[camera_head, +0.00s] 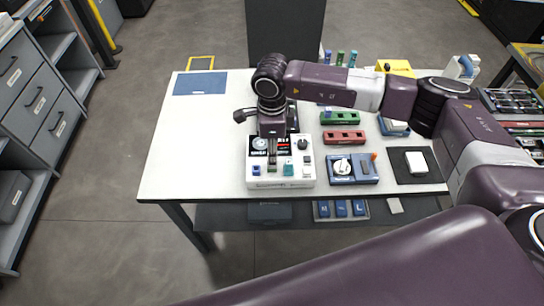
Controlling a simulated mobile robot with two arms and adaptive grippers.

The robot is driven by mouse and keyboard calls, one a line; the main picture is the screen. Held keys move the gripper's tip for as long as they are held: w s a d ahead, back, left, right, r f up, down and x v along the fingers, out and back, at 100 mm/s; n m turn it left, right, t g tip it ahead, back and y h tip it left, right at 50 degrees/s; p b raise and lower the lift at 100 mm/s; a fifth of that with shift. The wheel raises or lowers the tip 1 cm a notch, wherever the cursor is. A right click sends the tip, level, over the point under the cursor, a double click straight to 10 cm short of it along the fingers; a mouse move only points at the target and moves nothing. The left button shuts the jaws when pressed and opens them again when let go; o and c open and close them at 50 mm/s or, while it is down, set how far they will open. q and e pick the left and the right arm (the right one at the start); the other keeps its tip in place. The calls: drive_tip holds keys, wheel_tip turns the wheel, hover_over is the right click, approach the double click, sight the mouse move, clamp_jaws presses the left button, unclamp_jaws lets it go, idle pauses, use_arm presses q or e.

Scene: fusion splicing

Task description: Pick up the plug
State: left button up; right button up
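My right gripper (272,158) points down over the white device (280,182) at the front of the table. Its arm comes in from the right and crosses above the table. The fingertips are small and close to the device's top, so I cannot tell whether they are open, shut or touching anything. The device carries a dark round knob (302,144), a small blue part (256,170) and a teal part (288,168). I cannot tell which part, if any, is the plug; the gripper hides some of the device's top. My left gripper is not in view.
A blue-grey unit (370,179) and a black mat (403,178) with a white block (416,162) lie right of the device. Red (343,137) and green (341,118) holders lie behind. The table's left side is clear except for a blue mat (201,83).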

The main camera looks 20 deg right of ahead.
drive_tip(key=shift+f, duration=0.85)
drive_tip(key=shift+c, duration=0.4)
clamp_jaws()
wheel_tip(320, 180, up, 20)
drive_tip(key=b, duration=0.5)
